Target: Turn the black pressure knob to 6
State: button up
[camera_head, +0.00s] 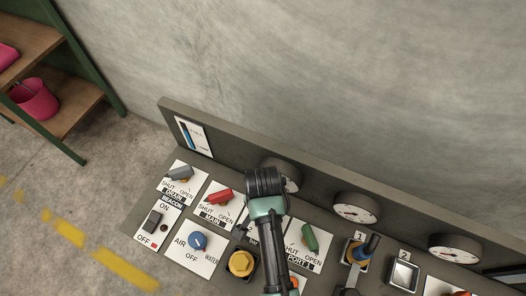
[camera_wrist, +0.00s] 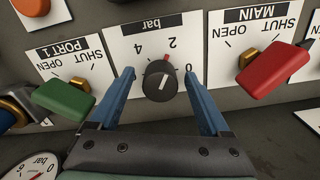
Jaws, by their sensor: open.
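The black pressure knob (camera_wrist: 160,82) stands on a white scale plate (camera_wrist: 150,40) marked "bar", upside down in the wrist view. Its figures 0, 2 and 4 show; no 6 can be made out. A red mark shows at the knob's upper edge, close to the 2, and a short white line is on its face. My gripper (camera_wrist: 158,74) is open, with one blue finger on each side of the knob and visible gaps between. In the head view my arm hides the knob and the fingers.
In the wrist view, a green PORT 1 handle (camera_wrist: 64,98) is close left and a red MAIN handle (camera_wrist: 272,70) close right.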

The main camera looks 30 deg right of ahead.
jog(key=shift+f, duration=0.3)
grip_shut()
dwell(0.3)
